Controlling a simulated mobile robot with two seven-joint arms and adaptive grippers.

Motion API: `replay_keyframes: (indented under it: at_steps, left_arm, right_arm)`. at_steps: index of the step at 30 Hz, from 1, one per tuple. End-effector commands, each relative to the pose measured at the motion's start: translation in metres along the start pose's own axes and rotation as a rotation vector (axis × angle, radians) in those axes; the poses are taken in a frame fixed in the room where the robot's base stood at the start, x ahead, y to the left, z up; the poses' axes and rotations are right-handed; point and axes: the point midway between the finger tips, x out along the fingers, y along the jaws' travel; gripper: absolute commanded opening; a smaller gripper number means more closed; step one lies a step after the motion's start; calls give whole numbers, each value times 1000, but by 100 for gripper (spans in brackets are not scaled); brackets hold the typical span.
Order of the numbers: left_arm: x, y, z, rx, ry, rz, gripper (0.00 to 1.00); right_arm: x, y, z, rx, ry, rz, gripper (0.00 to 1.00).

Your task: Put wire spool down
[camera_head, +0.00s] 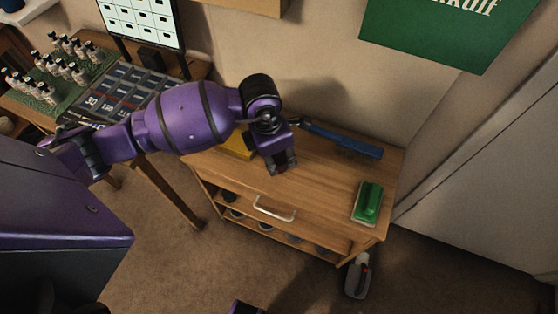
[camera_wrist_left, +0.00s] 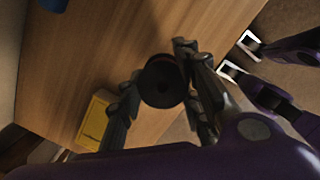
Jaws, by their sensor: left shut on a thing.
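My left gripper (camera_head: 283,166) reaches over the wooden cabinet top, fingers pointing down. In the head view the spool is hard to tell from the dark fingers. The gap between the spool and the wood below cannot be judged.
The wooden cabinet (camera_head: 325,185) carries a yellow box (camera_head: 238,146) beside my arm, a blue-handled tool (camera_head: 345,141) at the back and a green brush (camera_head: 368,202) at the right. Bare wood lies between gripper and brush.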

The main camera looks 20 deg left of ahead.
Motion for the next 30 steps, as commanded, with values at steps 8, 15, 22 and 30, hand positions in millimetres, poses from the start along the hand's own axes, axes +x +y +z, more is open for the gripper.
replay_keyframes:
  at_steps: [8,15,22,30]
  left_arm:
    - [33,3,-2,-1,3,-3,4]
    - [36,4,-2,0,0,0,4]
    - [40,4,-3,0,1,0,38]
    - [39,4,-3,0,1,0,51]
  right_arm:
    - [5,-2,-5,-3,11,-4,40]
    - [6,-2,-8,-3,16,-5,40]
    - [5,-2,-3,-2,7,-5,40]
    - [3,-2,1,-1,0,-3,40]
